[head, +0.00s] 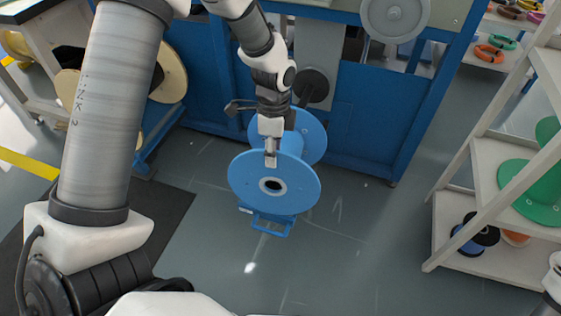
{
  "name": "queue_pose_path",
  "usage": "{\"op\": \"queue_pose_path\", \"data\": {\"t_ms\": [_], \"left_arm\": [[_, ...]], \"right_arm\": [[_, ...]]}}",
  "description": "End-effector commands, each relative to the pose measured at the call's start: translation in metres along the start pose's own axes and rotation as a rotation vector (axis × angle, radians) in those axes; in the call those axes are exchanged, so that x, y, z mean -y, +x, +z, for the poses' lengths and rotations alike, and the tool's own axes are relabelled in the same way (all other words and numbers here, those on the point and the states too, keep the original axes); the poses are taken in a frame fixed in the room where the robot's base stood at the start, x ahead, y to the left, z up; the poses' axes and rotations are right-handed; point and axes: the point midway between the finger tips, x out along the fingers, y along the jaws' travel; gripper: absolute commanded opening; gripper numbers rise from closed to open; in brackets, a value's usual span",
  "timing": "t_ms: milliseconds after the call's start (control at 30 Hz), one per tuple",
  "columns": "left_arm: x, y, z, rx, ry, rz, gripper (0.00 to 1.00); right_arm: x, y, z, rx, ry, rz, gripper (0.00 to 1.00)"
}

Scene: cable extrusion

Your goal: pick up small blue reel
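A blue reel (248,183) is in the middle of the head view, in front of the blue machine. Its near round flange faces me, with a dark hub hole ringed in light grey. Its far flange (312,133) shows behind. My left gripper (271,158) reaches down from above, and its fingertips overlap the upper edge of the near flange. The fingers look close together from this angle. I cannot tell whether they grip the rim or only sit beside it. My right gripper is outside the view.
A small blue frame (271,226) shows just below the reel. The blue machine (358,150) stands close behind it. A white shelf (472,198) with green reels (531,188) stands at the right. Grey floor (355,245) is clear between reel and shelf.

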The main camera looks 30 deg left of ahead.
Motion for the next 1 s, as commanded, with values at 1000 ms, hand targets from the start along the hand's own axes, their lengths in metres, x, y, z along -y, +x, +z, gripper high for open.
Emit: {"op": "queue_pose_path", "data": {"t_ms": [1000], "left_arm": [[-0.004,0.029,-0.001,0.0,-0.001,0.0,0.0]], "right_arm": [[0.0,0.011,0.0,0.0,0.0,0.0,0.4]]}}
